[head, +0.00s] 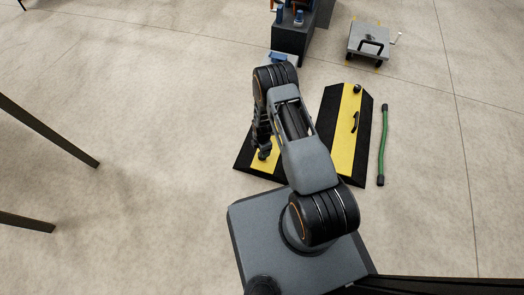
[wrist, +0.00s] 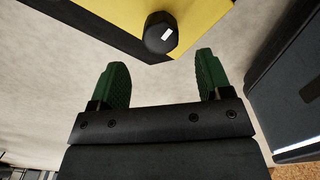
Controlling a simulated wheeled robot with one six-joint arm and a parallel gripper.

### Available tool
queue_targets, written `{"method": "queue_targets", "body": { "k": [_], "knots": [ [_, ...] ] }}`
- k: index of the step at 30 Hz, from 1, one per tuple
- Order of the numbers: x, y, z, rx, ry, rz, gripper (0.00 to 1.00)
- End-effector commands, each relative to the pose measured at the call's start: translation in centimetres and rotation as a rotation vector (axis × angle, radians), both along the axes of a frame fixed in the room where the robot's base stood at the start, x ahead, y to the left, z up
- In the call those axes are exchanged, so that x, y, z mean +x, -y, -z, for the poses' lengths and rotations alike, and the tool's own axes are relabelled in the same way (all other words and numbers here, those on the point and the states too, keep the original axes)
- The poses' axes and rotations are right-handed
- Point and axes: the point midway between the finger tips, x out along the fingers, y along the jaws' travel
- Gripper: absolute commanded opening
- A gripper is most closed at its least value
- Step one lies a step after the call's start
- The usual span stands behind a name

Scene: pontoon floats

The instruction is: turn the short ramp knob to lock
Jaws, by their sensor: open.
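A black knob (wrist: 160,36) with a short white mark sits on the yellow strip (wrist: 198,14) of a black-edged ramp in the wrist view. The mark slants slightly up to the right. My gripper (wrist: 160,64) is open, with its two green fingers apart and empty. The knob lies just beyond the fingertips, between their lines, and appears apart from them. In the head view my arm hides much of the left black-and-yellow ramp (head: 246,164). A small dark knob (head: 264,154) shows at its near end, close below my wrist.
A second black-and-yellow ramp (head: 345,135) with a knob and a handle lies to the right. A green bar (head: 382,145) with black ends lies beside it. A grey wheeled cart (head: 368,42) stands behind. Dark legs (head: 45,130) stand at left; the left floor is clear.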

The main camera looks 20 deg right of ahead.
Motion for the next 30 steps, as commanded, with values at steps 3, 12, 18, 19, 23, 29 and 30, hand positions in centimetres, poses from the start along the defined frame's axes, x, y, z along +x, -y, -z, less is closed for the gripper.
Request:
{"method": "queue_targets", "body": {
  "k": [3,12,18,19,23,29,30],
  "knots": [
    [0.0,0.0,-2.9,0.000,0.001,0.000,0.72],
    [0.0,0.0,-6.3,0.000,0.000,0.000,0.72],
    [0.0,0.0,-6.8,0.000,-0.001,0.000,0.72],
    [0.0,0.0,-6.8,0.000,-0.001,0.000,0.72],
    [0.0,0.0,-6.8,0.000,-0.001,0.000,0.72],
    [0.0,0.0,-6.8,0.000,-0.001,0.000,0.72],
    [0.0,0.0,-6.8,0.000,-0.001,0.000,0.72]
  ]
}}
